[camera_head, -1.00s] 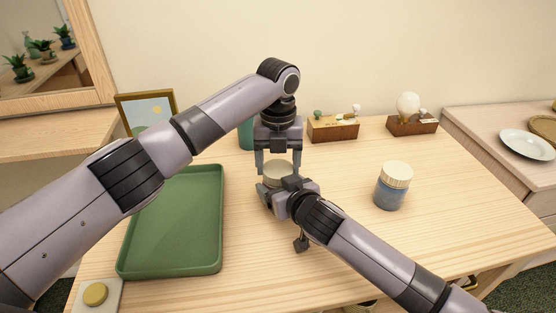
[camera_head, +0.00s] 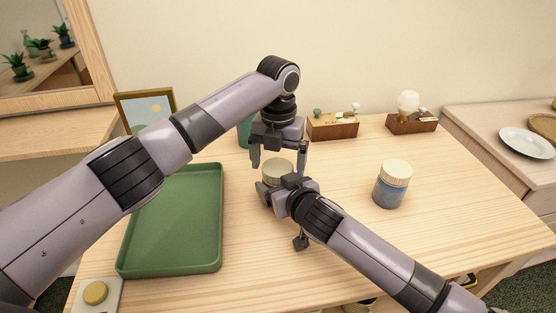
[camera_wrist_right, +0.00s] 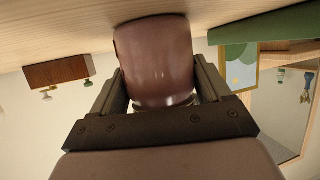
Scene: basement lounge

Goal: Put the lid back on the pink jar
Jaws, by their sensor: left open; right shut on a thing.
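The pink jar (camera_wrist_right: 155,62) is between the fingers of my right gripper (camera_wrist_right: 160,85), shut on it; the jar appears upside down in the right wrist view. In the head view its body is mostly hidden by that gripper (camera_head: 281,190). A cream lid (camera_head: 277,169) sits at the jar's top; whether it is fully seated cannot be told. My left gripper (camera_head: 279,162) is open just above the lid, slightly tilted, with one finger on each side.
A blue jar with a cream lid (camera_head: 391,186) stands to the right. A green tray (camera_head: 212,240) lies left. Wooden boxes (camera_head: 333,128) and a picture frame (camera_head: 147,107) stand at the back. The table's right front is mostly clear.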

